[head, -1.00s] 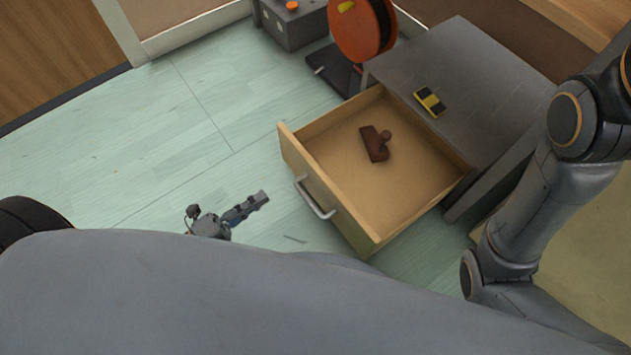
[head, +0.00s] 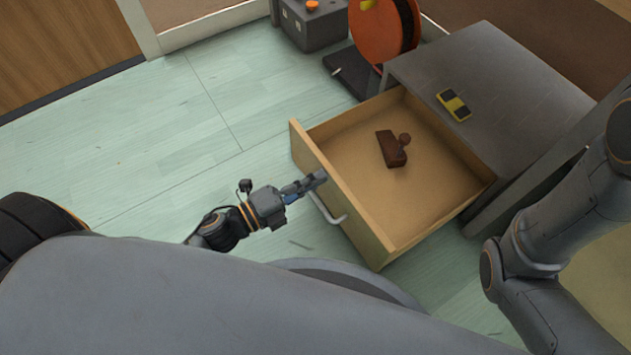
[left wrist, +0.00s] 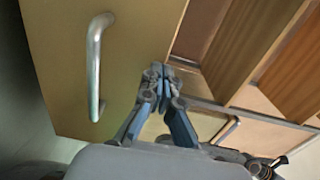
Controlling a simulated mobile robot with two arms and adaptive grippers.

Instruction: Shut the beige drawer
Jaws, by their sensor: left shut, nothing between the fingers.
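The beige drawer (head: 345,215) stands pulled out of a grey cabinet (head: 490,85), with its front panel facing my left arm. A brown wooden object (head: 392,150) with a knob lies inside it. The drawer front (left wrist: 70,60) and its silver bar handle (left wrist: 95,65) fill the left of the left wrist view. My left gripper (head: 318,177) is shut and empty, with its fingertips at the drawer front, beside the handle. In the left wrist view the fingertips (left wrist: 160,72) overlap the panel near its edge. I cannot tell whether they touch it. My right gripper is out of view.
A yellow and black object (head: 454,105) lies on the cabinet top. An orange reel (head: 382,30) and a grey box (head: 312,22) with an orange knob stand behind. Pale green floor (head: 150,160) is clear to the left.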

